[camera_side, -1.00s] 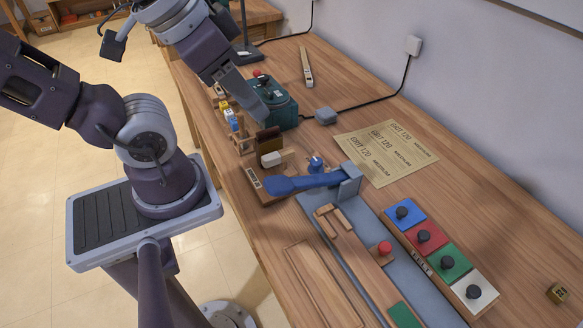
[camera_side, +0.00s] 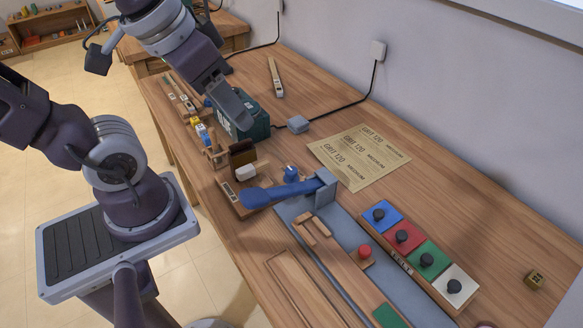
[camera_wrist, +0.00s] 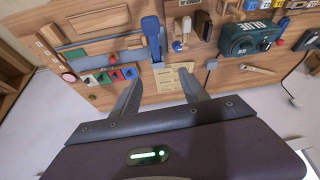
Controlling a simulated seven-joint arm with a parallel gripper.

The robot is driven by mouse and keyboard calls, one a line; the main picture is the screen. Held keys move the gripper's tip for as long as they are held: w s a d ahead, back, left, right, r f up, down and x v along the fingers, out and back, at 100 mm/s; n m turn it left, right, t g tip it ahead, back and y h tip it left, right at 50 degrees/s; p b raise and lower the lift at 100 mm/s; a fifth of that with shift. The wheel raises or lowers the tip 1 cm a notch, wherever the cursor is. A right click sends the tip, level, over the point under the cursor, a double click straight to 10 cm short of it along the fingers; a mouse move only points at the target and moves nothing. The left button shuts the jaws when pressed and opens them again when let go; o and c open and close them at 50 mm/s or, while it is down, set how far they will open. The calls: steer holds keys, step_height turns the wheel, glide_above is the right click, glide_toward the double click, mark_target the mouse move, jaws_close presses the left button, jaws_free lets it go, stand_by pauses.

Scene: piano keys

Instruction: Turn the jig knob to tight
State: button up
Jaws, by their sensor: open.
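No label I can read marks the jig knob. Candidates are a small blue knob (camera_side: 291,174) behind the blue lever (camera_side: 280,193), and a red knob (camera_side: 365,251) on the wooden fixture in the grey channel. The blue knob also shows in the wrist view (camera_wrist: 177,46), right of the lever (camera_wrist: 151,32). My gripper (camera_side: 241,118) is in front of the teal box marked GLUE (camera_side: 258,127), above the bench and hiding part of the box. In the wrist view, my gripper (camera_wrist: 161,76) is open with nothing between its fingers.
Four-colour panel with black knobs (camera_side: 398,262) lies at the right. Sandpaper (camera_side: 358,157) lies flat near the wall. A grey block on a black cable (camera_side: 299,124) sits right of the teal box. Bare wood is free around the sandpaper.

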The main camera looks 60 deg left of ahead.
steer(key=w+a+f+n+g+y, duration=0.1)
steer(key=w+a+f, duration=0.1)
steer(key=w, duration=0.2)
steer(key=w+a+f+n+g, duration=0.1)
steer(key=w+a+f+n, duration=0.1)
steer(key=w+f, duration=0.15)
steer(key=n+g+h, duration=0.2)
steer(key=n+g, duration=0.1)
steer(key=n, duration=0.2)
glide_above(291, 170)
step_height(291, 170, down, 16)
steer(key=shift+f, duration=0.15)
step_height(291, 170, down, 8)
steer(key=shift+r, duration=0.25)
steer(key=shift+c, duration=0.2)
jaws_close()
